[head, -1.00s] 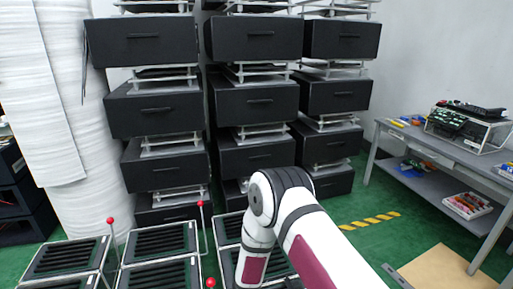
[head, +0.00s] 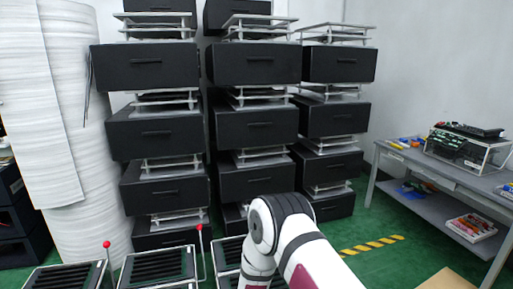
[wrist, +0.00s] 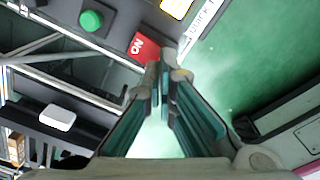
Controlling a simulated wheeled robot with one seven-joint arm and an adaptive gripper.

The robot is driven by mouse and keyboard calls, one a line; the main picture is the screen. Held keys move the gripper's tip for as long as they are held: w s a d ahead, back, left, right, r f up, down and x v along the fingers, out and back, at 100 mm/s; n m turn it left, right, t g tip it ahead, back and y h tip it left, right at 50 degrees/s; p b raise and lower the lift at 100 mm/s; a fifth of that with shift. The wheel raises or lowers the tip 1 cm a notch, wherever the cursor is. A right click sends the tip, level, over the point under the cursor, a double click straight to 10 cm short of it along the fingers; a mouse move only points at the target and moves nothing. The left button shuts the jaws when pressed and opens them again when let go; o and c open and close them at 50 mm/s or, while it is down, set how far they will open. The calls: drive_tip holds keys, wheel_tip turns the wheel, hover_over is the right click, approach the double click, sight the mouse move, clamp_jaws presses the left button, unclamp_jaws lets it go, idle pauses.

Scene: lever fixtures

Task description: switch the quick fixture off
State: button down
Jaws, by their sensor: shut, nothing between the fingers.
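In the wrist view my gripper (wrist: 162,72) is shut, with nothing between its fingers. Its tips are beside a red switch (wrist: 140,46) with white lettering that reads like ON, on a dark panel (wrist: 112,48). I cannot tell whether they touch it. A green button (wrist: 91,20) and a yellow patch (wrist: 176,8) are on the same panel. A white label strip (wrist: 201,27) with partly readable text runs along its edge. No readable name marks this as the quick fixture. In the head view my gripper is out of the picture.
Another dark panel with a white button (wrist: 58,117) is at left in the wrist view. Slatted trays (head: 157,268) with red-knobbed levers (head: 107,244) stand low in the head view. Stacked black drawers (head: 155,132) are behind. A grey bench (head: 440,170) is at right.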

drive_tip(key=shift+f+b, duration=1.05)
drive_tip(key=shift+f, duration=0.15)
idle(0.8)
drive_tip(key=shift+r+p, duration=2.45)
drive_tip(key=shift+r, duration=1.1)
